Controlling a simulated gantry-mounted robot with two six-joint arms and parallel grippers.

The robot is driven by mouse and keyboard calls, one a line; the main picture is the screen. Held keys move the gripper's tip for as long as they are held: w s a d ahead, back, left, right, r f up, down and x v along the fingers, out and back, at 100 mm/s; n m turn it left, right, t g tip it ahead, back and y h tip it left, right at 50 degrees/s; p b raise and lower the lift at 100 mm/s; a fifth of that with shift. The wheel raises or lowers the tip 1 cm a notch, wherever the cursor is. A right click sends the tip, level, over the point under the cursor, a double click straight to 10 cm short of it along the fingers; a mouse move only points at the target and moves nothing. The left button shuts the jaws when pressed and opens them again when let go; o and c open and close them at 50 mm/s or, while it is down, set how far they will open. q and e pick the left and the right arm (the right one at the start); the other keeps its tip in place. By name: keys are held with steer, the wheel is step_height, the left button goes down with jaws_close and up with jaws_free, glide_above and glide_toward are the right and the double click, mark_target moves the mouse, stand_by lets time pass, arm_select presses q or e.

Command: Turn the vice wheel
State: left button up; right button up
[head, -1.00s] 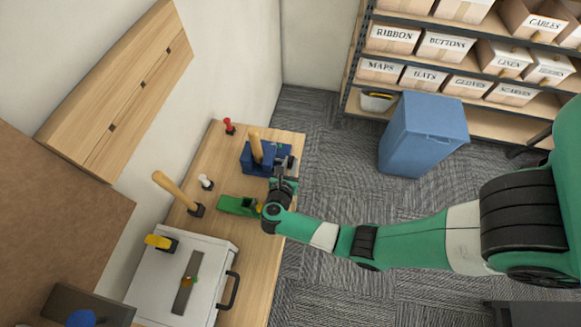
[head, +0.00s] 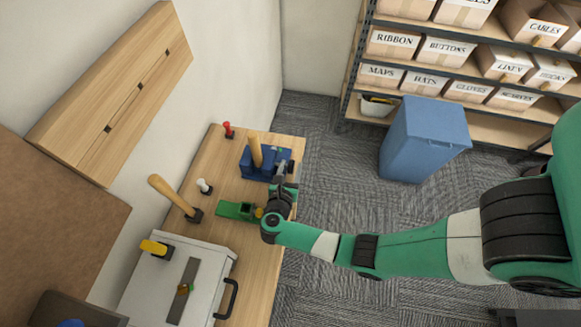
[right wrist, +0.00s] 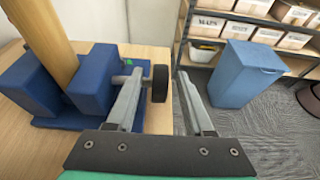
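A blue vice (head: 255,170) stands on the wooden bench, with an upright wooden piece (head: 255,150) between its jaws. Its small dark wheel (right wrist: 160,83) sits on a grey spindle (right wrist: 121,80) sticking out of the vice's right side, as seen in the right wrist view. My right gripper (right wrist: 160,74) is open, with one finger on each side of the wheel. The left finger overlaps the spindle in that view, close to the wheel; whether it touches is unclear. There is a gap between the wheel and the right finger. My left gripper is not in view.
A green tool (head: 238,210) lies by my right wrist. A wooden-handled mallet (head: 175,197), a white-topped item (head: 204,186) and a red-topped item (head: 228,130) stand left of the vice. A blue bin (head: 425,140) and box shelves stand beyond the open carpet.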

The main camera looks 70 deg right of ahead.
steer(key=v, duration=1.1)
steer(key=shift+s+a+r+p, duration=0.1)
steer(key=shift+a+p, duration=0.2)
steer(key=shift+p, duration=0.1)
